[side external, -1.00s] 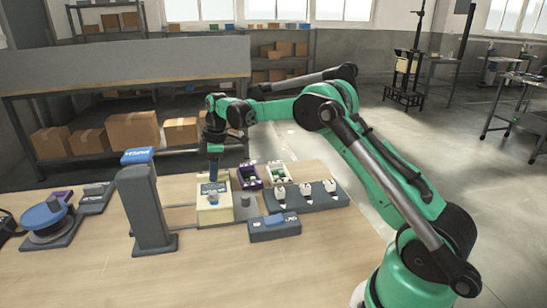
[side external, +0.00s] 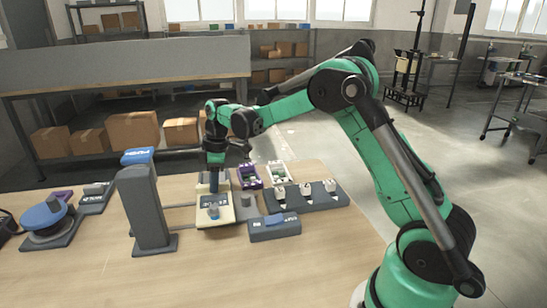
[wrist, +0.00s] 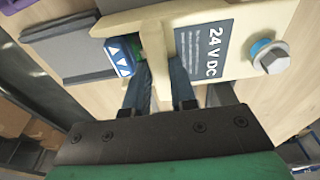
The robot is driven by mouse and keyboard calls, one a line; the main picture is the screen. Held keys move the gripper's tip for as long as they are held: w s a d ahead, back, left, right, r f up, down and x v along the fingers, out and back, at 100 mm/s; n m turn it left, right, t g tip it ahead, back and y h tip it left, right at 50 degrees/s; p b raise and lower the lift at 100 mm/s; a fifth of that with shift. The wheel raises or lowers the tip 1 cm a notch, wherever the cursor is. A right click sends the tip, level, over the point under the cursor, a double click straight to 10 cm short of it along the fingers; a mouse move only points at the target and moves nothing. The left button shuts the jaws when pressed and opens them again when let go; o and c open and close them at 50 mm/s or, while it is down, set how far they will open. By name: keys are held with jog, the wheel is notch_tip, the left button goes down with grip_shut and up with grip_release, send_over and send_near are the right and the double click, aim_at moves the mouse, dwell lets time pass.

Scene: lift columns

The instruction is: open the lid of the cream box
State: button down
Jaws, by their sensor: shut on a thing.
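The cream box (side external: 216,221) stands on the table, right of the grey column. My gripper (side external: 214,190) points down at its far part. A cream panel (wrist: 215,45) in the wrist view carries a dark "24 V DC" label (wrist: 205,50) and a bolt with a blue ring (wrist: 268,57); the bolt also shows in the side view (side external: 214,211). My gripper (wrist: 162,72) is shut on a narrow cream piece (wrist: 156,50) of the box, apparently at its lid. The fingers hide part of this piece, and I cannot tell the lid's exact angle.
A grey column with a blue cap (side external: 138,157) stands close left. A grey block with a blue top (side external: 274,222) lies to the right. Behind it are a dark rack with white pieces (side external: 305,198), a purple bin (side external: 249,176) and a white bin (side external: 280,172). The front table is clear.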

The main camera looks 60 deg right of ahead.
aim_at(214, 202)
jog(key=shift+s+a, duration=1.6)
jog(key=c, duration=0.8)
grip_release()
jog(key=shift+o, duration=0.2)
jog(key=shift+r, duration=3)
jog(key=shift+r, duration=0.1)
jog(key=s+a+m+t, duration=0.2)
jog(key=s+m+t, duration=0.1)
jog(key=s, duration=0.3)
jog(key=s+a+r+m+t+h, duration=0.1)
jog(key=s+a+m+t, duration=0.2)
jog(key=s+m, duration=0.3)
jog(key=shift+s+r, duration=0.2)
jog(key=shift+s, duration=0.5)
